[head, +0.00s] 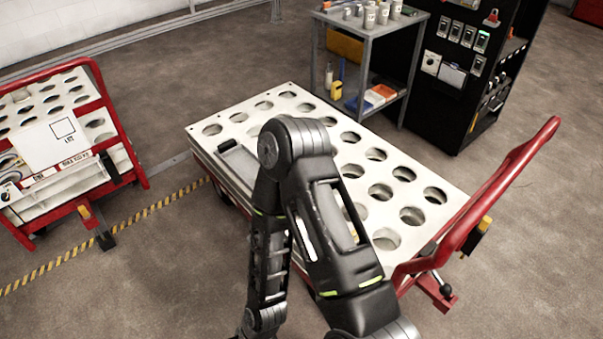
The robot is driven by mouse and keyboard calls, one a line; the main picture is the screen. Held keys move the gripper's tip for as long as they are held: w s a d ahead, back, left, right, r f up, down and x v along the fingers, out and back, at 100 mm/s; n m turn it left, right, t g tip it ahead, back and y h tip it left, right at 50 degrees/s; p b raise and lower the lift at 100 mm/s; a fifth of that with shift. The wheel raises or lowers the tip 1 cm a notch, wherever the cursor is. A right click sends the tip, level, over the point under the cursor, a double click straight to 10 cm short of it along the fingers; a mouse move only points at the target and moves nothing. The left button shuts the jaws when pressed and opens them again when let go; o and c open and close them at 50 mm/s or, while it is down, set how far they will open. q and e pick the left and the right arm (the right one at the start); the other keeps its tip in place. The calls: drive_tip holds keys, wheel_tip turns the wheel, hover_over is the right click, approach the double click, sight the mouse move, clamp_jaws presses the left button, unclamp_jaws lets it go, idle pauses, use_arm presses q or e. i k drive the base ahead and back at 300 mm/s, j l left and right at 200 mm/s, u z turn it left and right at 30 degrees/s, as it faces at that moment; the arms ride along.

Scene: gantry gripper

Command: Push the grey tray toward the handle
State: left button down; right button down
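A low cart has a thick white top (325,112) with rows of round holes. A flat grey rectangular piece that looks like the grey tray (240,163) lies at the left part of this top; my arm hides its right end. The red handle (500,190) rises at the right end of the cart. One of my black arms is bent in front of the cart and covers the middle of its near side. Neither gripper shows, so I cannot see any contact with the tray.
A second red cart (105,90) with a white holed top stands at the left. A grey metal table (372,30) with cups and a black cabinet (455,85) stand behind. A yellow-black floor stripe (110,233) runs at the left. Open floor lies at front left and right.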

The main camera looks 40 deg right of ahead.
sight(242, 162)
drive_tip(key=i+l+z, duration=0.15)
drive_tip(key=i, duration=0.3)
drive_tip(key=i+l+z, duration=0.15)
drive_tip(key=i, duration=0.35)
drive_tip(key=i+l, duration=0.15)
drive_tip(key=i, duration=0.45)
